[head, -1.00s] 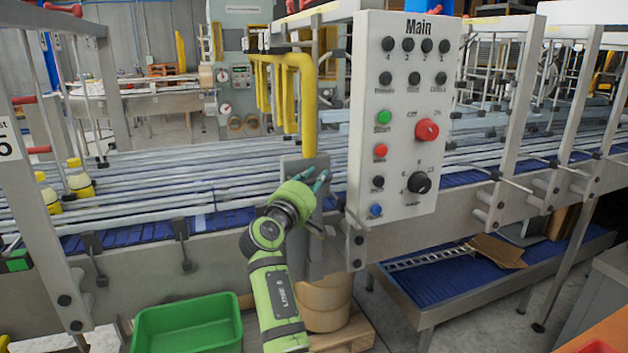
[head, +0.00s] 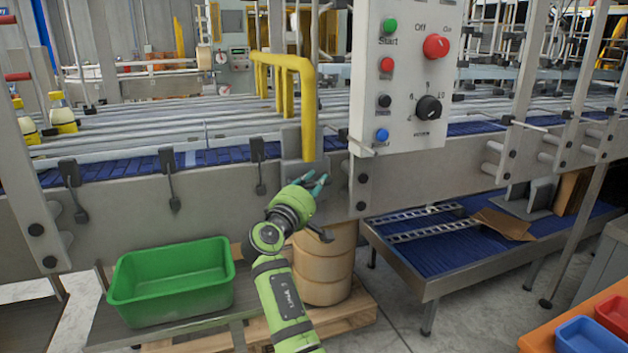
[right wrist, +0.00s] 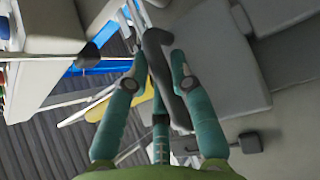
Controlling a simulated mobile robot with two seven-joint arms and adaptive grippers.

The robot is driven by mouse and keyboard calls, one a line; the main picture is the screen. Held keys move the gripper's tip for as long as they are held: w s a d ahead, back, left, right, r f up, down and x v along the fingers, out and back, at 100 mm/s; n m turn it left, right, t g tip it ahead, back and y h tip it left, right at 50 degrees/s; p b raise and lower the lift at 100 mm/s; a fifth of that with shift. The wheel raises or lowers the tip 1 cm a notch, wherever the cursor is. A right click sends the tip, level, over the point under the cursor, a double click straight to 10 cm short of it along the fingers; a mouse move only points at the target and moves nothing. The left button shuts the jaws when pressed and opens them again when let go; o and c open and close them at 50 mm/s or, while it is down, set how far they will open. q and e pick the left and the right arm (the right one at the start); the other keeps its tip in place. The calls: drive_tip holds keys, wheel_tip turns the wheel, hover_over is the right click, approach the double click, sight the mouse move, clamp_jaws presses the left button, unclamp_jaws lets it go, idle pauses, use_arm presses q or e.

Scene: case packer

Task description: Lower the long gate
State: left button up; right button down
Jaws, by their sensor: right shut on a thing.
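The long gate (head: 308,110) is a yellow bar frame with several uprights reaching back across the conveyor. Its near post comes down at the conveyor's front side, left of the control panel, in front of a grey plate (head: 292,172). My right gripper (head: 318,184) is at the foot of this post, just below the panel's lower left corner. In the right wrist view the teal fingers (right wrist: 158,80) are closed around a dark grey handle (right wrist: 157,50). The gate's lower end and its link to the handle are partly hidden. My left gripper is not in view.
The white control panel (head: 405,75) stands close right of the gate. A green bin (head: 172,282) and a tan drum (head: 323,265) are below the conveyor. A lower blue conveyor (head: 440,255) lies right. Yellow-capped bottles (head: 62,113) stand far left on the main conveyor.

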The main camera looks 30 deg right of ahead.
drive_tip(key=shift+f, duration=0.65)
drive_tip(key=c, duration=1)
unclamp_jaws()
drive_tip(key=shift+a+f, duration=0.1)
drive_tip(key=shift+c, duration=0.2)
drive_tip(key=v, duration=1.2)
